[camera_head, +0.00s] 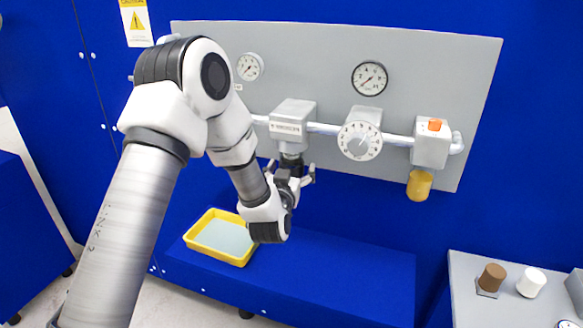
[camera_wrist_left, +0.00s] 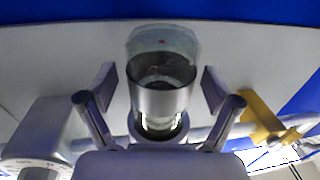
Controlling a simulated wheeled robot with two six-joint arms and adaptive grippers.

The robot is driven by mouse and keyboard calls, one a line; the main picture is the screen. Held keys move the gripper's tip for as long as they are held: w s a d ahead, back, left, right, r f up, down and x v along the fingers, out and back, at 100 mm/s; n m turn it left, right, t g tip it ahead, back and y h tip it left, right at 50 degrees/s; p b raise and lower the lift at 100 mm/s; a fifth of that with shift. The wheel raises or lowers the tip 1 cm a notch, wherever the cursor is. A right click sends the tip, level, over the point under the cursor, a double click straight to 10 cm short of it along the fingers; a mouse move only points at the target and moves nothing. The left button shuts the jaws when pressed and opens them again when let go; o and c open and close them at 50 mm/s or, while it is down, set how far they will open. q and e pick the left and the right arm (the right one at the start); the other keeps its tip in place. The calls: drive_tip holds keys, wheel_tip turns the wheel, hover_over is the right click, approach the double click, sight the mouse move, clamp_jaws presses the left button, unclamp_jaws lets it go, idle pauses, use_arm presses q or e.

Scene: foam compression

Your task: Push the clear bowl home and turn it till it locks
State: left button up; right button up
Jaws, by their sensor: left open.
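The clear bowl (camera_wrist_left: 163,45) shows in the left wrist view, with see-through walls, a dark inside and a grey band (camera_wrist_left: 160,101) around it. In the head view the grey housing block (camera_head: 293,117) sits on the pipe, with a dark part below it; my gripper hides much of what is there. My left gripper (camera_head: 292,178) is just below that block. In the wrist view its open fingers (camera_wrist_left: 160,88) stand on either side of the bowl, with a visible gap on both sides. I cannot tell how far the bowl is seated. My right gripper is not in view.
A dial knob (camera_head: 359,140) and a block with an orange button (camera_head: 434,125) and amber bowl (camera_head: 419,185) are along the pipe to the right. A yellow tray (camera_head: 240,261) is on the blue bench below. Brown (camera_head: 491,277) and white (camera_head: 531,282) cylinders are at right.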

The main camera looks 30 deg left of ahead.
use_arm(q)
drive_tip(key=v, duration=1.2)
drive_tip(key=s+d+f+m+g+h, duration=0.2)
drive_tip(key=s+d+f+g, duration=0.3)
drive_tip(key=f, duration=0.9)
drive_tip(key=s+f+m+g+h, duration=0.1)
drive_tip(key=s+f+g+h, duration=0.15)
drive_tip(key=s+f, duration=0.75)
drive_tip(key=s+d+f+g+h, duration=0.1)
drive_tip(key=s+d+f+g, duration=0.1)
drive_tip(key=s+f+g, duration=0.2)
drive_tip(key=s+d+f+m+g+h, duration=0.1)
drive_tip(key=s+d+f+g, duration=0.1)
drive_tip(key=s+f+g, duration=0.3)
wheel_tip(320, 180, down, 3)
drive_tip(key=s, duration=0.3)
drive_tip(key=shift+d, duration=0.25)
drive_tip(key=shift+w, duration=0.1)
